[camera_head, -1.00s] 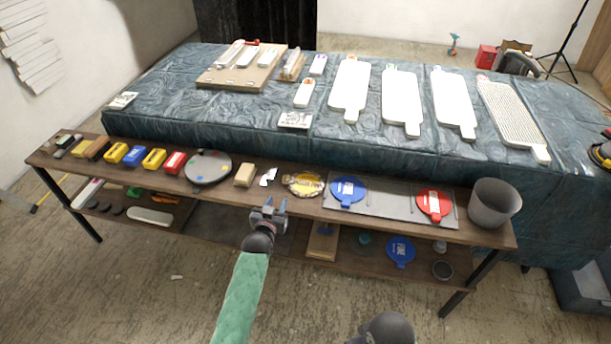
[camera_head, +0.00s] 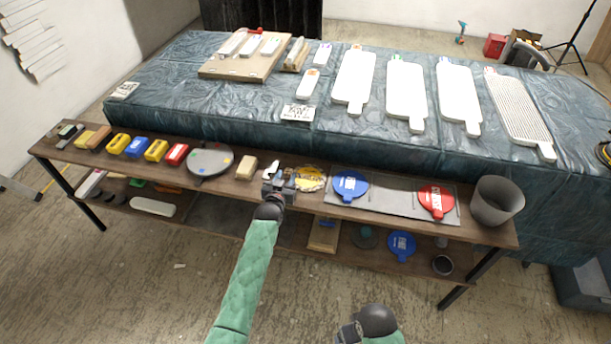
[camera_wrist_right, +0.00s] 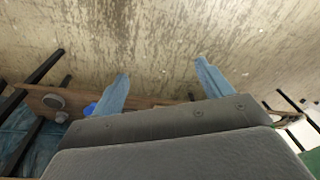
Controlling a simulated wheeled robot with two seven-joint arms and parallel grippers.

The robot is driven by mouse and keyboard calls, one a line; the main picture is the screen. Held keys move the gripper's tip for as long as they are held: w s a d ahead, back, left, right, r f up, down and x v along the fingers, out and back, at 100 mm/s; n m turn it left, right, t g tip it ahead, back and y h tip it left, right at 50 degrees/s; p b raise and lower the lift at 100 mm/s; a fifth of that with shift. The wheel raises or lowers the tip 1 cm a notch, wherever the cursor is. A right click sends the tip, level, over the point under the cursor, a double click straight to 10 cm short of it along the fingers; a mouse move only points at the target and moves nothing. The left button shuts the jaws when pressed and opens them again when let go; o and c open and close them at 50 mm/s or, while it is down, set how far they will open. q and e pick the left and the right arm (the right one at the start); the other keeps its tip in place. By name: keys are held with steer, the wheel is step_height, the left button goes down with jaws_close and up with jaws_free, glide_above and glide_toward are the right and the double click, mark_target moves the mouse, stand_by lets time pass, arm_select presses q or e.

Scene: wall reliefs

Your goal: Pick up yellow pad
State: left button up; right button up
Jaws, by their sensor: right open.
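The yellow pad (camera_head: 311,178) is a round yellow disc with a dark and white print. It lies on the top board of the wooden shelf, left of the blue pad (camera_head: 350,185). My left gripper (camera_head: 279,180) is at the pad's left edge, over the board. Its fingers overlap the white piece there, and I cannot tell whether they touch the pad or how far apart they are. My right gripper (camera_wrist_right: 163,80) is open and empty in the right wrist view, with bare floor beyond it. In the head view it shows low, near the bottom edge.
A red pad (camera_head: 436,201) and a grey bucket (camera_head: 497,201) stand to the right on the wooden shelf (camera_head: 225,188). A beige block (camera_head: 246,168) and a grey disc (camera_head: 210,159) are to the left. The covered table (camera_head: 250,125) is behind.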

arm_select(q)
steer(key=shift+w+d+f, duration=0.1)
steer(key=shift+w+d, duration=0.15)
steer(key=shift+w, duration=0.45)
arm_select(e)
steer(key=shift+f, duration=0.8)
arm_select(q)
steer(key=c, duration=0.7)
steer(key=shift+c, duration=0.2)
